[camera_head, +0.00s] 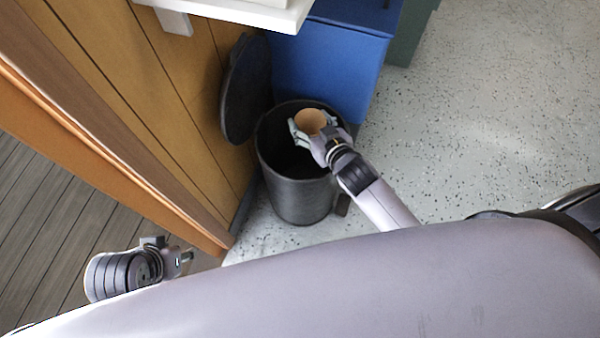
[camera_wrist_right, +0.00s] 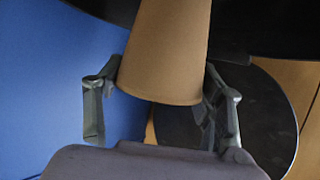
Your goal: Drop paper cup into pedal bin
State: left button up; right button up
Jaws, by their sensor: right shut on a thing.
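The brown paper cup (camera_head: 310,121) is held in my right gripper (camera_head: 312,130), over the open mouth of the black pedal bin (camera_head: 300,199). In the right wrist view the cup (camera_wrist_right: 168,52) sits between the two fingers of the right gripper (camera_wrist_right: 162,105). The bin's round lid (camera_head: 247,88) stands raised at its back left; it also shows in the right wrist view (camera_wrist_right: 262,125). The bin's inside is dark and I cannot see its bottom. My left gripper (camera_head: 186,257) is low at the left, away from the bin; its fingers are too small to read.
A blue box-shaped unit (camera_head: 325,70) stands right behind the bin. A white shelf edge (camera_head: 245,12) juts out above at the top. A wood-panelled wall (camera_head: 150,90) runs along the left. The speckled floor (camera_head: 490,110) to the right is clear.

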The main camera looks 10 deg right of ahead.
jog(key=shift+s+f, duration=0.1)
jog(key=shift+f, duration=0.05)
jog(key=shift+s, duration=0.1)
jog(key=o, duration=0.8)
jog(key=shift+s+a, duration=0.1)
jog(key=shift+s, duration=0.05)
pick_arm(q)
jog(key=shift+s+d+r, duration=0.1)
jog(key=shift+s+d, duration=0.25)
jog(key=shift+s, duration=0.05)
pick_arm(e)
jog(key=shift+o, duration=0.2)
pick_arm(q)
jog(key=shift+w, duration=0.15)
